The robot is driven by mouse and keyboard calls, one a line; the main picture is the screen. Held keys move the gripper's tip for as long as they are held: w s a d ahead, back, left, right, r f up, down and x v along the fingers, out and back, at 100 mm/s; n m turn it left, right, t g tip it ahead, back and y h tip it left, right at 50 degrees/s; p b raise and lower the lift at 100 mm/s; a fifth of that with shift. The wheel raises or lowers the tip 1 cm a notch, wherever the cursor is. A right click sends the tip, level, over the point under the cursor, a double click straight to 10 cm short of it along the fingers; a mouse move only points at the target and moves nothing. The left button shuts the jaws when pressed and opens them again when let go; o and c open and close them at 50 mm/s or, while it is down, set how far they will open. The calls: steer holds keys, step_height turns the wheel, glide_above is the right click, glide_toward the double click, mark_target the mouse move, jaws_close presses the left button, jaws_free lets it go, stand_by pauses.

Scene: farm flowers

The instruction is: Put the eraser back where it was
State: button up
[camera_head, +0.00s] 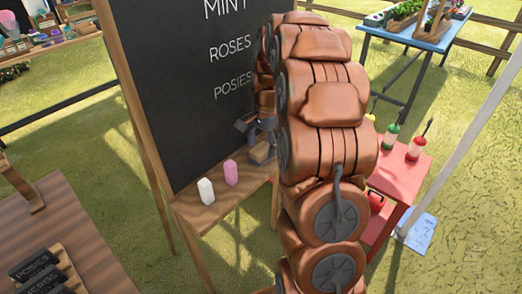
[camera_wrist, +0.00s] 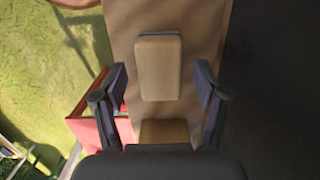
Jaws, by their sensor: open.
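A tan block that looks like the eraser (camera_wrist: 159,68) lies on the wooden ledge (camera_wrist: 205,35) of the chalkboard, just beyond my fingertips in the wrist view. My gripper (camera_wrist: 163,84) is open, with one finger on each side of the ledge's middle, and holds nothing. In the head view my gripper (camera_head: 259,124) is low at the board's right end, and the block (camera_head: 262,153) shows just under it on the ledge (camera_head: 204,215). A browner block (camera_wrist: 165,131) shows nearer my palm, partly hidden; I cannot tell what it is.
The chalkboard (camera_head: 190,100) rises right behind the ledge. A white chalk (camera_head: 206,191) and a pink chalk (camera_head: 231,172) stand to the left on the ledge. A red table (camera_head: 405,180) with bottles is at the right. A wooden table (camera_head: 75,225) is at the lower left.

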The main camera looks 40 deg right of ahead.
mark_target(264, 146)
step_height(264, 146, up, 10)
steer(key=d+b, duration=0.1)
stand_by(0.4)
steer(key=s+a+n, duration=0.8)
steer(key=s+a, duration=0.5)
steer(key=a, duration=0.2)
steer(key=s+a+f+n, duration=0.2)
steer(key=s+a+n, duration=0.1)
steer(key=s, duration=0.5)
steer(key=s+a+f+n+g+h, duration=0.1)
steer(key=s+a+f+n, duration=0.2)
steer(key=s, duration=0.6)
steer(key=shift+s+a+f+n, duration=0.25)
steer(key=shift+a+n, duration=0.2)
steer(key=shift+n, duration=0.25)
step_height(264, 146, up, 10)
steer(key=p, duration=0.9)
steer(key=shift+f, duration=0.2)
